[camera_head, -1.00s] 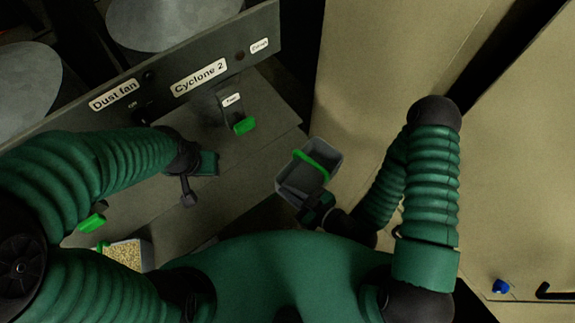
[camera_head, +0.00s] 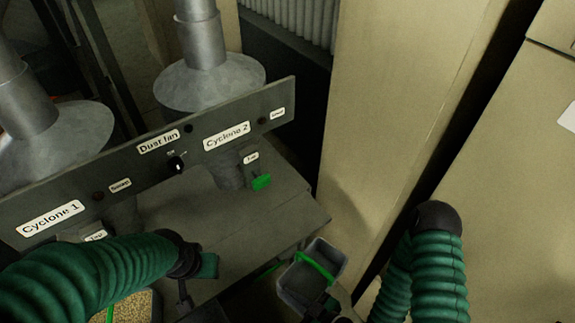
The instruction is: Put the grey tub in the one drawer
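The grey tub (camera_head: 301,287) is an open box with a bright green handle across its top. It is tilted, low in the head view right of centre, beside the corner of the grey bench. I see no contents in it. My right gripper (camera_head: 326,305) meets its near rim at the lower right and appears shut on it; the fingertips are partly hidden. My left gripper (camera_head: 186,300) is over the bench at lower left, with nothing visible in it; its jaw gap is unclear. I cannot make out a drawer.
A grey panel labelled Cyclone 1, Dust fan and Cyclone 2 (camera_head: 227,136) stands behind the bench (camera_head: 262,235). A spout with a green tab (camera_head: 261,182) hangs in front. A grain-filled container (camera_head: 133,308) is at lower left. A beige cabinet (camera_head: 385,110) rises at right.

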